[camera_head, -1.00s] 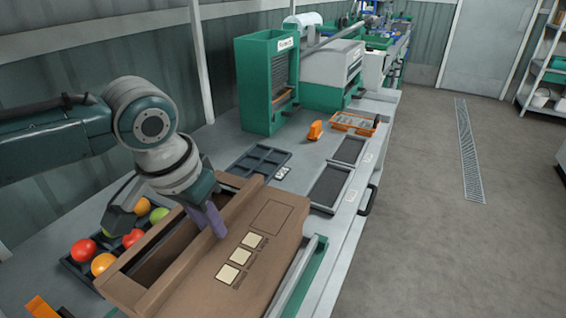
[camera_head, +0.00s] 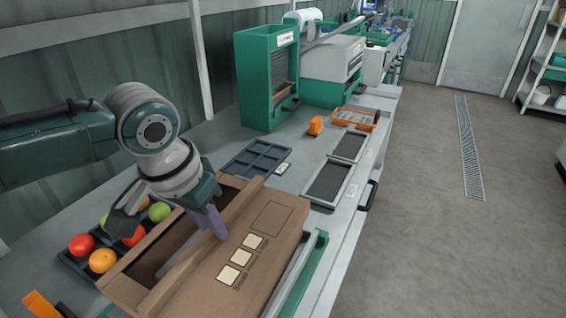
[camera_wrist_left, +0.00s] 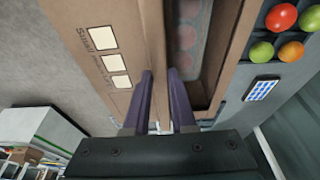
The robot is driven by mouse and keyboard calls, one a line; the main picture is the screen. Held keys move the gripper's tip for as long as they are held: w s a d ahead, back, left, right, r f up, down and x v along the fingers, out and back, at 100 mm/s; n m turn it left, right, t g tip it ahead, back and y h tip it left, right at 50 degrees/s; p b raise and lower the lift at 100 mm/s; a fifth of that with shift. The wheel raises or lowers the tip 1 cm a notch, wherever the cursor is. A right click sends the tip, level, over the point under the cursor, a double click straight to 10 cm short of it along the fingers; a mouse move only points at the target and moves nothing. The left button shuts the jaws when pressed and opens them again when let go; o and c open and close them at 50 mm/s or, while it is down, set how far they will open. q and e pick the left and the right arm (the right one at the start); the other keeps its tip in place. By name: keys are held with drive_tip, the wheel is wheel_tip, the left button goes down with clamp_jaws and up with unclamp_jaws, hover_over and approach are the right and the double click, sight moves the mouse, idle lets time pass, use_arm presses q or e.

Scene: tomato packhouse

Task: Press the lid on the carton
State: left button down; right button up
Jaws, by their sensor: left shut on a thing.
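The brown cardboard carton (camera_head: 122,287) stands on the near bench with a long dark gap open on its left side. Its brown lid (camera_head: 283,222), with three pale squares, covers the right part. A raised flange runs along the lid's left edge. My left gripper (camera_head: 215,222) is shut on this edge, its purple fingers pointing down. In the left wrist view, my left gripper's fingers (camera_wrist_left: 163,95) stand either side of the lid's edge (camera_wrist_left: 152,40). Round reddish things (camera_wrist_left: 189,38) show dimly inside the carton. My right gripper is out of view.
A dark tray of red, orange and green tomatoes (camera_head: 81,244) lies left of the carton, partly behind my gripper. An empty dark compartment tray (camera_head: 257,159) lies beyond. The floor at right is clear.

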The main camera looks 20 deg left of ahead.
use_arm(q)
drive_tip(key=shift+f+b, duration=0.35)
drive_tip(key=shift+f, duration=0.15)
idle(0.7)
drive_tip(key=c, duration=0.7)
unclamp_jaws()
drive_tip(key=shift+c, duration=1.4)
drive_tip(key=shift+r, duration=0.1)
wheel_tip(320, 180, up, 8)
drive_tip(key=p, duration=0.9)
